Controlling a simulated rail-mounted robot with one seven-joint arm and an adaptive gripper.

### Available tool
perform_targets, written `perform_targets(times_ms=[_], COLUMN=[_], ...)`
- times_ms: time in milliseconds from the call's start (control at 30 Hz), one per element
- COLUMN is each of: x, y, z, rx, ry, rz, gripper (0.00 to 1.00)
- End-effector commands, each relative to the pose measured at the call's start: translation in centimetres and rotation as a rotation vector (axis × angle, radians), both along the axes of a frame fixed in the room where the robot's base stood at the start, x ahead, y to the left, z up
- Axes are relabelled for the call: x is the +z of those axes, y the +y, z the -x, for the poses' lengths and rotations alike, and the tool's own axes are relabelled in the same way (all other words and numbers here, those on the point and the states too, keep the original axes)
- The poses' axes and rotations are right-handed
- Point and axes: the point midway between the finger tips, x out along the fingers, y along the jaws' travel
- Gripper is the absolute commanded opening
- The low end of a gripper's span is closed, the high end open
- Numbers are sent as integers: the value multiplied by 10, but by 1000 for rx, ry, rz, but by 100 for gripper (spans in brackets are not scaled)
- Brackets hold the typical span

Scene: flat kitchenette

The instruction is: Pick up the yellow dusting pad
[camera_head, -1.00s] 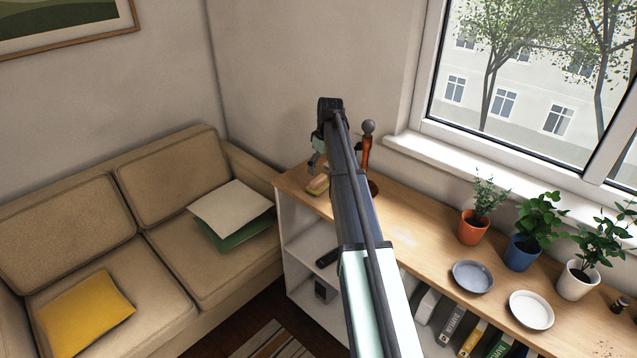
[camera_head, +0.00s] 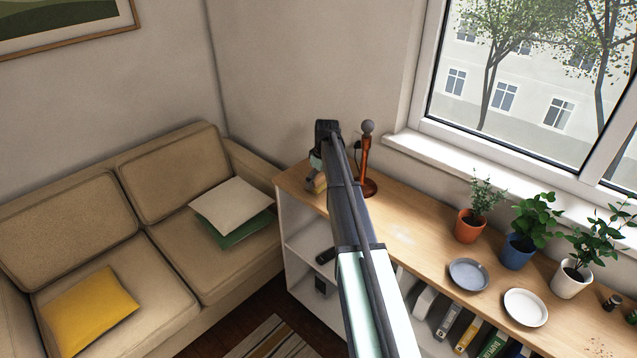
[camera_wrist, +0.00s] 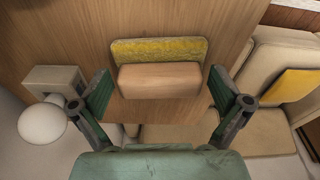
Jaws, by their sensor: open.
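The yellow dusting pad (camera_wrist: 160,49) lies on the wooden shelf top. A light wooden block or handle (camera_wrist: 160,80) is against its near side in the wrist view. My gripper (camera_wrist: 162,92) is open, with one green-padded finger on each side of the wooden part and a gap at both sides. My arm hides the rest. I cannot tell whether the fingers touch the shelf.
An orange-brown stand with a grey ball (camera_head: 367,150) stands close to the right of my gripper. Potted plants (camera_head: 520,250), a blue-grey plate (camera_head: 468,274) and a white plate (camera_head: 525,307) are further right. A sofa (camera_head: 150,230) is at left.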

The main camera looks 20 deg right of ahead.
Motion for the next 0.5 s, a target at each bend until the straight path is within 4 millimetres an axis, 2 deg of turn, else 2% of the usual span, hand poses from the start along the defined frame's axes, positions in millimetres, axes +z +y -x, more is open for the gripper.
perform_targets(times_ms=[33,67,200,500], x=[0,0,0,-2], y=[0,0,0,0], z=[0,0,0,0], rx=[0,0,0,0], ry=[0,0,0,2], rz=[0,0,0,0], gripper=[100,93,43,43])
